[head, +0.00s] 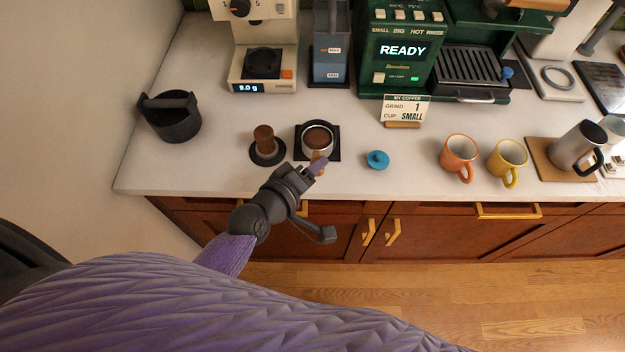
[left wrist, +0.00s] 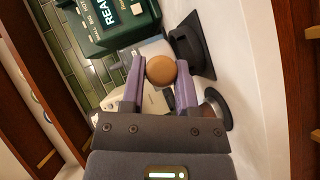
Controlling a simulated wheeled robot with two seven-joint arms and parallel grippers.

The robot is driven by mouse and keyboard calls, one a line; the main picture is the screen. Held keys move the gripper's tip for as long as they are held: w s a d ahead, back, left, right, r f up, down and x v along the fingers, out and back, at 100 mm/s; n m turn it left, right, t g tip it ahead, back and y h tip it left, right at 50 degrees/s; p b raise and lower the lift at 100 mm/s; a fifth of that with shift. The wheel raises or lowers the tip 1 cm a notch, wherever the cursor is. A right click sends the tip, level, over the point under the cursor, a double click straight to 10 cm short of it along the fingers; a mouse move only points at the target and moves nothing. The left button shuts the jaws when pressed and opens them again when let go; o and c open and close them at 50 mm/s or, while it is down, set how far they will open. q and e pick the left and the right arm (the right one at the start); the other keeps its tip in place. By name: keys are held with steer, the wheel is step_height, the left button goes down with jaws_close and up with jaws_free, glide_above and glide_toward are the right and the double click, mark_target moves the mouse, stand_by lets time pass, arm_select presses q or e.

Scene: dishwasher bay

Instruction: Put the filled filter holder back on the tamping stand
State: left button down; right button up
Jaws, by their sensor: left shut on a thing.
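The filter holder (head: 318,138) is filled with brown coffee grounds. Its round basket is over the black square tamping stand (head: 334,155); I cannot tell whether it rests on it or hovers slightly. My left gripper (head: 318,166) is at the stand's front side, shut on the holder's short wooden handle. In the left wrist view, the round handle end (left wrist: 160,70) sits between the purple fingers (left wrist: 158,88), and the dark stand (left wrist: 192,46) is just beyond. The basket is hidden there. My right gripper is not in view.
A brown-handled tamper (head: 265,142) stands left of the stand, with a black knock box (head: 172,118) farther left. A blue-topped tool (head: 377,159) lies to the right, then orange (head: 458,155) and yellow (head: 508,160) mugs. The grinder scale (head: 264,84) and green coffee machine (head: 402,50) stand behind.

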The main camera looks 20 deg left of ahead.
mark_target(310, 157)
arm_select(q)
steer(key=w, duration=0.1)
steer(key=w+a+b, duration=0.1)
steer(key=w, duration=0.1)
steer(key=w+b, duration=0.1)
steer(key=w, duration=0.1)
steer(key=shift+a+f, duration=0.15)
steer(key=shift+a, duration=0.1)
step_height(310, 157, down, 2)
steer(key=shift+w+b, duration=0.1)
steer(key=shift+b, duration=0.7)
steer(key=shift+f, duration=0.25)
steer(key=shift+f+b, duration=0.25)
steer(key=shift+b, duration=0.05)
steer(key=shift+c, duration=1.4)
jaws_free()
